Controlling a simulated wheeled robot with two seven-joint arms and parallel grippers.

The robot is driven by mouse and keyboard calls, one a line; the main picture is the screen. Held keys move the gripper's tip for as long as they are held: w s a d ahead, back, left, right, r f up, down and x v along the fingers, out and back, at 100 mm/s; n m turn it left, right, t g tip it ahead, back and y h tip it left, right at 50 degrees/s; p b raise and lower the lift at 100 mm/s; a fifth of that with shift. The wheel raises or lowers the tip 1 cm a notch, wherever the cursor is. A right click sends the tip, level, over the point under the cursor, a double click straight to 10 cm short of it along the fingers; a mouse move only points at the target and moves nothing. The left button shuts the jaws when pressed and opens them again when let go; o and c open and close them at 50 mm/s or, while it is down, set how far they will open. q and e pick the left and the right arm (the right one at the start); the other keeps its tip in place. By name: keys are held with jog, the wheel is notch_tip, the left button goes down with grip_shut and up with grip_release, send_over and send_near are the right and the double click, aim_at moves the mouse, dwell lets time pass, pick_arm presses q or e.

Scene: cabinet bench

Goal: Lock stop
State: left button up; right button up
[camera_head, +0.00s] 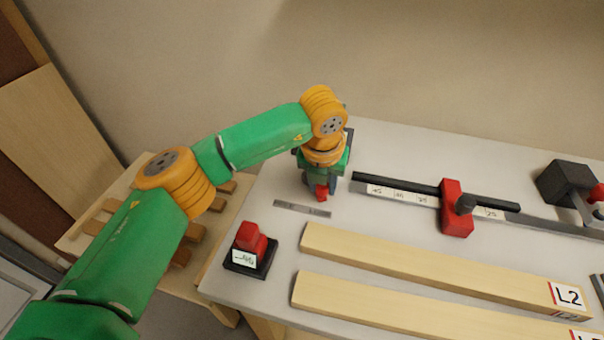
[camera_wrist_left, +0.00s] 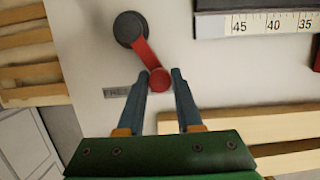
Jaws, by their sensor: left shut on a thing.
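A red lever (camera_wrist_left: 148,55) turns on a round dark pivot (camera_wrist_left: 129,29) on the grey bench top. Its round red end (camera_wrist_left: 160,80) sits between the fingertips of my left gripper (camera_wrist_left: 161,76), which is shut on it. In the head view my left gripper (camera_head: 320,188) points down at the bench, and only a bit of red shows below it. A small grey plate (camera_wrist_left: 117,91), reading roughly "FREE", lies left of the lever end. My right gripper is out of view.
A red block on a black base (camera_head: 250,262) stands at the bench's left edge. Two long boards (camera_head: 420,262) lie in front, the farther one marked L2. A dark block (camera_head: 566,185) stands at the right. Slatted wood (camera_head: 110,206) is left of the bench.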

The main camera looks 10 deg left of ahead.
pick_arm(q)
jog(key=shift+w+d, duration=0.15)
jog(key=shift+d, duration=0.2)
jog(key=o, duration=0.8)
jog(key=p+v, duration=0.2)
jog(key=v, duration=0.1)
jog(key=w+p+v, duration=0.1)
jog(key=p+v, duration=0.1)
jog(key=v, duration=0.1)
jog(key=w+p+v, duration=0.1)
jog(key=p+v, duration=0.1)
jog(key=v, duration=0.1)
jog(key=shift+w+r, duration=0.1)
jog(key=shift+r, duration=0.15)
jog(key=shift+f, duration=0.1)
